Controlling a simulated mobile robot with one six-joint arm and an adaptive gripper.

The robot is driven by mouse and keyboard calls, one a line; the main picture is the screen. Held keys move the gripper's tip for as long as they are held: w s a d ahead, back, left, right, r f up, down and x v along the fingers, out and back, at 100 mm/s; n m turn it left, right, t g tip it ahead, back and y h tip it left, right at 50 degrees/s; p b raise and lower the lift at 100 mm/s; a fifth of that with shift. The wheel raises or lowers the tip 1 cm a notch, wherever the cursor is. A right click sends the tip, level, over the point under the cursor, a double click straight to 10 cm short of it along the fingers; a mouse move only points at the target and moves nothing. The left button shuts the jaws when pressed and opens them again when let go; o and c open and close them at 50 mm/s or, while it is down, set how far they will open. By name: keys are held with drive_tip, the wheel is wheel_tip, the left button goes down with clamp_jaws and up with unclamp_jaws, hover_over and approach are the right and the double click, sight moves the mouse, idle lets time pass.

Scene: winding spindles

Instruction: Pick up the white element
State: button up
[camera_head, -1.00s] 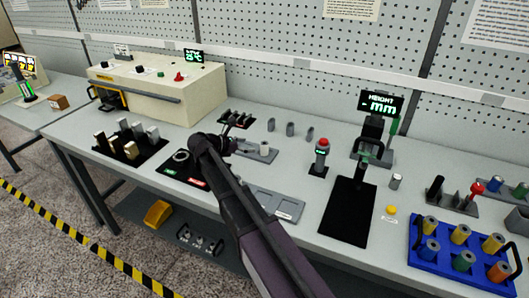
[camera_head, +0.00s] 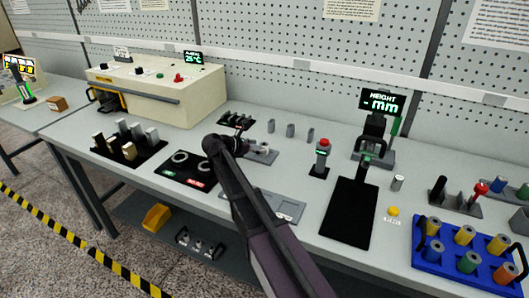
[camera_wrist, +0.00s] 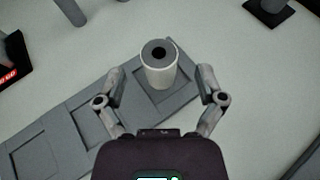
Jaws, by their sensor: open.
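The white element (camera_wrist: 158,70) is a short upright cylinder with a dark grey top and a central hole. It stands at the end recess of a grey tray (camera_wrist: 85,118) with several square pockets. My gripper (camera_wrist: 161,82) is open, with one finger on each side of the element and visible gaps between. In the head view my gripper (camera_head: 248,143) is above the small grey tray (camera_head: 262,157) at mid-table, and my arm and gripper largely hide the element there.
A black mat (camera_head: 172,172) with two rings lies left of my arm. Grey cylinders (camera_head: 290,130) stand behind the tray. A red-topped button post (camera_head: 322,150) and the height gauge (camera_head: 378,140) stand to the right. Another grey tray (camera_head: 290,208) lies in front.

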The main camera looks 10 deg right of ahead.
drive_tip(key=shift+b+x, duration=0.35)
drive_tip(key=shift+x, duration=1.1)
clamp_jaws()
